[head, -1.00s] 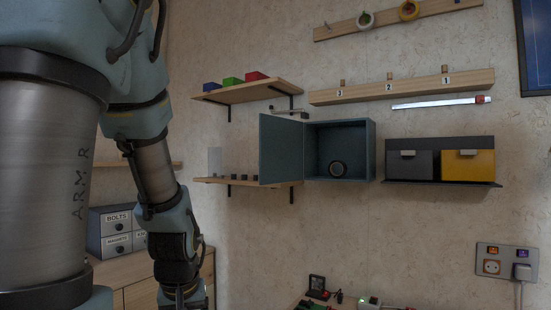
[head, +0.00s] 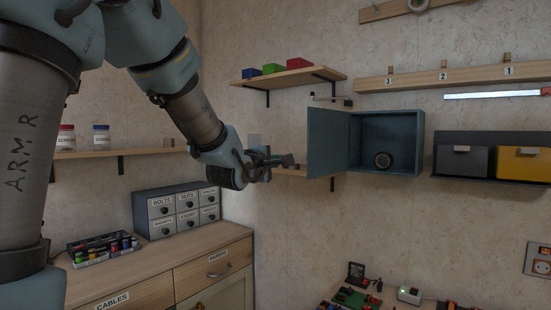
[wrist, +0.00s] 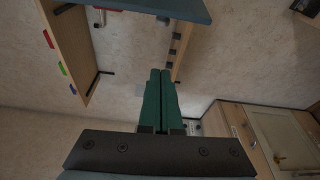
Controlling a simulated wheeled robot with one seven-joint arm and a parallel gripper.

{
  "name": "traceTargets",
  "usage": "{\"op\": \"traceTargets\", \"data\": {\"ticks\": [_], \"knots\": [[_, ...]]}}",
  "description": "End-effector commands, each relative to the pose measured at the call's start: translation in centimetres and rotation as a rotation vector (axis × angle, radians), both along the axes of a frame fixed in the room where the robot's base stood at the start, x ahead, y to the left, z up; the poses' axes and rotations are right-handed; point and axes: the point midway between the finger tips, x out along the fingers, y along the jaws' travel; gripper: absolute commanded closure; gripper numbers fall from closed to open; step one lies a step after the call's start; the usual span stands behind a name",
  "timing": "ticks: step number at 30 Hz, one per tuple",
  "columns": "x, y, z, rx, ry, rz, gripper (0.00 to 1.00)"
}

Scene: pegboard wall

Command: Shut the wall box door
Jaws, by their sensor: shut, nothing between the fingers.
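The blue-grey wall box (head: 418,145) is on the pegboard-room wall at the right of the head view. Its door (head: 328,143) stands open, hinged at the box's left side and swung out to the left. In the wrist view my gripper's green fingers (wrist: 160,75) are together and empty. The door's edge (wrist: 160,6) crosses the top of that view, beyond the fingertips.
A shelf with blue, green and red bins (head: 274,69) is above left of the door. Grey and yellow bins (head: 523,162) hang at right.

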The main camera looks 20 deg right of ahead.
Motion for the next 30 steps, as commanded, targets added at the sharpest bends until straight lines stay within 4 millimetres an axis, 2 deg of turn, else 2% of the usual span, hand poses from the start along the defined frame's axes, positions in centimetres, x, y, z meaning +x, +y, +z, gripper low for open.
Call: {"op": "traceTargets", "data": {"ticks": [13, 15, 21, 30], "knots": [[5.8, -6.0, 0.1, 0.004, 0.002, 0.001, 1.00], [4.4, -6.5, 0.3, 0.004, 0.001, -0.003, 1.00], [2.5, -7.3, 0.2, 0.004, 0.001, 0.000, 1.00], [2.1, -7.4, 0.0, 0.004, -0.001, 0.003, 1.00]]}}
